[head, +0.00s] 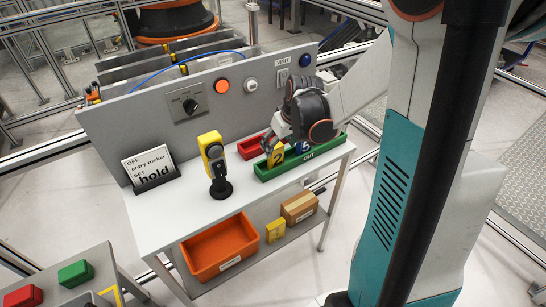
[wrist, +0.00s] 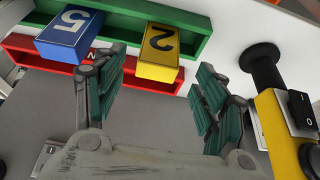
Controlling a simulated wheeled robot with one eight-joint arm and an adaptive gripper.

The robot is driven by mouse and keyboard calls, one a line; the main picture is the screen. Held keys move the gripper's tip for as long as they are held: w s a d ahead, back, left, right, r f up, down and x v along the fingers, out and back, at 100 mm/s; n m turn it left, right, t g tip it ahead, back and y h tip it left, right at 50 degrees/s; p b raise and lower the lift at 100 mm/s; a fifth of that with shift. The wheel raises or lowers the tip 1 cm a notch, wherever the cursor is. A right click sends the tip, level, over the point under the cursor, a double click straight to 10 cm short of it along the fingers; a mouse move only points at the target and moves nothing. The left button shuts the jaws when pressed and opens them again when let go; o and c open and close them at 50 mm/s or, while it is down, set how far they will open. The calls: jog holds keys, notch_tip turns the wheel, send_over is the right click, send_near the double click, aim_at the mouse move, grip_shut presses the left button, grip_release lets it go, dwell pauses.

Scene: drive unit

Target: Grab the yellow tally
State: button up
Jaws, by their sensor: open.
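The yellow tally (head: 276,157), a block marked 2, sits upright in the left part of the green tray (head: 318,155) labelled OUT. A blue tally (head: 302,147) stands to its right in the same tray, partly hidden by my arm. In the wrist view the yellow tally (wrist: 158,52) shows beyond the gap between my fingers, and the blue one, marked 5, (wrist: 70,38) is to its left. My gripper (wrist: 160,70) is open and empty, its fingers spread wider than the yellow tally. In the head view my gripper (head: 270,144) is close to the yellow tally; contact cannot be told.
A red tray (head: 249,147) lies behind the green one. A yellow switch box (head: 211,155) on a black stand is left of the gripper, close to the right finger in the wrist view. A sign (head: 149,169) stands further left. The upright panel (head: 148,117) backs the table.

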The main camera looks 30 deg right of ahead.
aim_at(276, 155)
jog(key=shift+s+b+x, duration=0.1)
jog(key=shift+b+x, duration=0.55)
jog(key=shift+x, duration=1.35)
jog(key=shift+s+b+x, duration=0.15)
jog(key=shift+b+x, duration=0.45)
jog(key=shift+x, duration=1.4)
jog(key=shift+d, duration=0.15)
jog(key=shift+s, duration=0.1)
jog(key=c, duration=1.2)
